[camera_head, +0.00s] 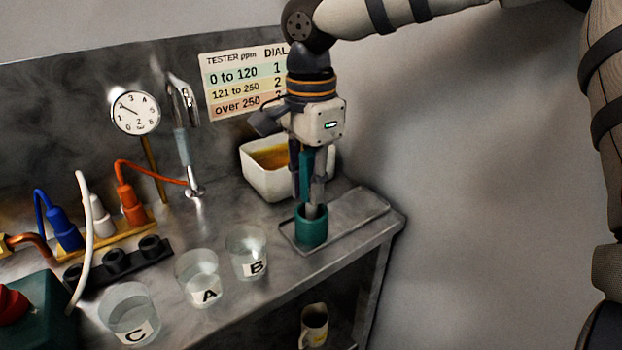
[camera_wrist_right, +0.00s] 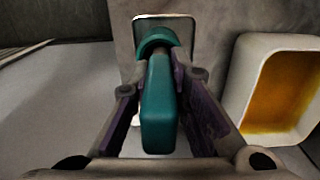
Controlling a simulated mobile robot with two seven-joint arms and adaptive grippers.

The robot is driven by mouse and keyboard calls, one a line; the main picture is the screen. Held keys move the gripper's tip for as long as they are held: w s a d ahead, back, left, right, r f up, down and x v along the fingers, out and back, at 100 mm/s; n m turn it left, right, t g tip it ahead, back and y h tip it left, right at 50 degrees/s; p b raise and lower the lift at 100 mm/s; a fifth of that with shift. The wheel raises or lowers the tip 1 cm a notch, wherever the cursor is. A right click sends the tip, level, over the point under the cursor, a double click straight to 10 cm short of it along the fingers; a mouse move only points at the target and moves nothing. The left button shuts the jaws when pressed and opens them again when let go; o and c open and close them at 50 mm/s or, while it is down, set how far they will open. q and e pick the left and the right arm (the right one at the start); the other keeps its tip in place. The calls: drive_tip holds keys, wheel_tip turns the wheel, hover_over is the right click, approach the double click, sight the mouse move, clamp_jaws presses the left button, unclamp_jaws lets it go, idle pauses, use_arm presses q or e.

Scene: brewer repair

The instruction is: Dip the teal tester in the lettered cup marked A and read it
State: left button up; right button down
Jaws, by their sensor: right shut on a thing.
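The lettered cup marked A (camera_head: 198,278) is clear and stands on the metal counter between cup B (camera_head: 247,252) and cup C (camera_head: 131,315). The teal tester (camera_head: 305,172) is upright in my right gripper (camera_head: 313,182), over the teal round holder (camera_head: 311,229) at the counter's right end. In the right wrist view the tester (camera_wrist_right: 159,105) lies between the purple-padded fingers of the right gripper (camera_wrist_right: 163,92), which are shut on it. Its lower end seems to be at or in the holder; how deep is hidden. No reading shows. My left gripper is out of view.
A white bin (camera_head: 262,180) with amber contents stands close behind the gripper. A chart (camera_head: 240,80) gives tester ppm and dial numbers. A tap (camera_head: 185,140), a gauge (camera_head: 135,112) and coloured plugs (camera_head: 128,200) are behind the cups. A mug (camera_head: 314,325) is on the lower shelf.

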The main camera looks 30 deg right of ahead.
sight(311, 151)
drive_tip(key=c, duration=0.9)
unclamp_jaws()
drive_tip(key=shift+r, duration=3.5)
